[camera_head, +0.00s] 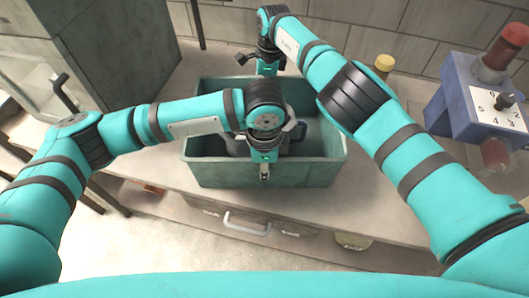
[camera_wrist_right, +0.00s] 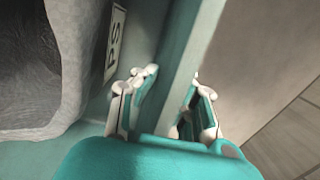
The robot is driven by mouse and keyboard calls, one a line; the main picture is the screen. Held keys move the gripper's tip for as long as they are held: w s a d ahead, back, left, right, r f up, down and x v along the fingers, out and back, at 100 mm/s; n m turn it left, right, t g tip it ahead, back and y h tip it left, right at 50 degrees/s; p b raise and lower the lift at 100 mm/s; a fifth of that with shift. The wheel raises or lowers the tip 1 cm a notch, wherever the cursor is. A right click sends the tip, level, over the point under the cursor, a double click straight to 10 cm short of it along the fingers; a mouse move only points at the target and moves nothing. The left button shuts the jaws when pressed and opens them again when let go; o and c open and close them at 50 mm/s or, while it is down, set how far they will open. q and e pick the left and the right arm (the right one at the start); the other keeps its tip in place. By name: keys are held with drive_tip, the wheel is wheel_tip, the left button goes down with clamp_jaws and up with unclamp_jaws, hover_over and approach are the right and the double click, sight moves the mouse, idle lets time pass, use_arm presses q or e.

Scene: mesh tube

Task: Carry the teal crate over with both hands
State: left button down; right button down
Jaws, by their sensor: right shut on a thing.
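The teal crate (camera_head: 315,172) stands on the counter in the head view. Its inside is partly hidden by my arms, and a dark grey thing shows in it. My left gripper (camera_head: 264,172) is at the middle of the crate's near wall, pointing down; whether its fingers are closed is too small to tell. My right gripper (camera_head: 267,70) is at the far wall, partly hidden by its own arm. In the right wrist view, the right gripper (camera_wrist_right: 172,82) has a finger on each side of the crate's rim (camera_wrist_right: 178,60) and is shut on it.
A grey lumpy thing (camera_wrist_right: 40,70) lies inside the crate in the right wrist view. A blue box with a numbered dial (camera_head: 497,106) and red parts stands at the right. A yellow-topped thing (camera_head: 384,63) is behind my right arm. A drawer handle (camera_head: 246,225) is below the counter.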

use_arm(q)
drive_tip(key=c, duration=1.5)
unclamp_jaws()
drive_tip(key=shift+s+f, duration=0.15)
drive_tip(key=shift+s, duration=0.05)
use_arm(e)
drive_tip(key=c, duration=1.5)
unclamp_jaws()
drive_tip(key=shift+f, duration=0.1)
use_arm(q)
drive_tip(key=shift+w+r, duration=0.1)
drive_tip(key=shift+r, duration=0.1)
wheel_tip(320, 180, up, 12)
drive_tip(key=shift+f, duration=0.25)
use_arm(e)
drive_tip(key=r, duration=0.4)
drive_tip(key=d+r, duration=0.1)
drive_tip(key=r, duration=0.6)
drive_tip(key=shift+d+r, duration=0.25)
drive_tip(key=shift+r, duration=0.15)
use_arm(q)
drive_tip(key=shift+r, duration=0.15)
use_arm(e)
drive_tip(key=shift+r, duration=0.1)
